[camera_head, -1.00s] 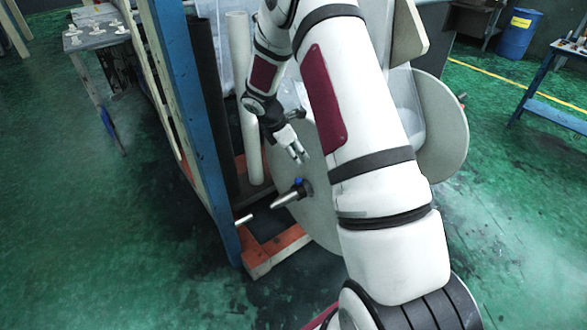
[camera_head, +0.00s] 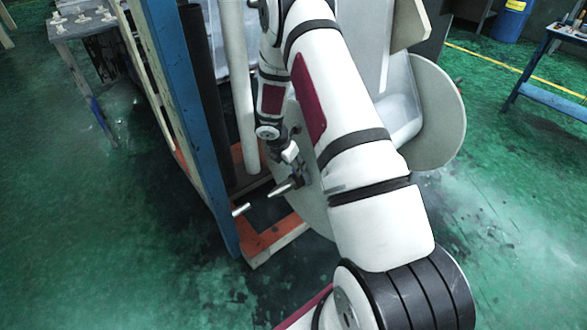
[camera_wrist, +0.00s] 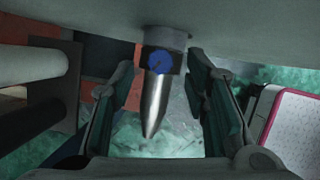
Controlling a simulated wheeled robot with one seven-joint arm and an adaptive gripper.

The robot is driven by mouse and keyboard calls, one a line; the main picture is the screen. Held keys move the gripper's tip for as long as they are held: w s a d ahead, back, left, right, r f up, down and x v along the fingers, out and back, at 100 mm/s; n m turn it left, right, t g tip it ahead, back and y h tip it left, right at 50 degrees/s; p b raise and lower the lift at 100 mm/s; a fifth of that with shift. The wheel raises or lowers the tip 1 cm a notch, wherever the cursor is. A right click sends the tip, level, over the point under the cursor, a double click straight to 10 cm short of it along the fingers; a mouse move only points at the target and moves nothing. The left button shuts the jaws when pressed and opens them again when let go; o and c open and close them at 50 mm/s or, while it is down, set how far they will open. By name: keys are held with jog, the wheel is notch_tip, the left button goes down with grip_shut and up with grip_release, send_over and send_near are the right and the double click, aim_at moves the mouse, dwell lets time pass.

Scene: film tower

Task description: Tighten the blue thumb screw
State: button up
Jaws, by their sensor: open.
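The blue thumb screw (camera_wrist: 161,63) shows in the wrist view, on a dark collar at the base of a pointed metal spindle (camera_wrist: 155,103). The spindle sticks out from a large pale disc (camera_wrist: 240,25). My gripper (camera_wrist: 165,100) is open, with one finger on each side of the spindle and collar and a visible gap on both sides. In the head view the spindle (camera_head: 282,189) shows beside the disc (camera_head: 312,205), and my gripper (camera_head: 292,160) is just above it. The screw cannot be made out there.
A blue upright post (camera_head: 190,110) and an orange base frame (camera_head: 262,238) stand left of the spindle. A second short metal pin (camera_head: 241,210) points out near the post. A pale vertical roller (camera_head: 238,90) stands behind. Open green floor lies in front.

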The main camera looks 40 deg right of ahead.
jog(key=shift+x, duration=1.15)
grip_shut()
jog(key=shift+m, duration=0.3)
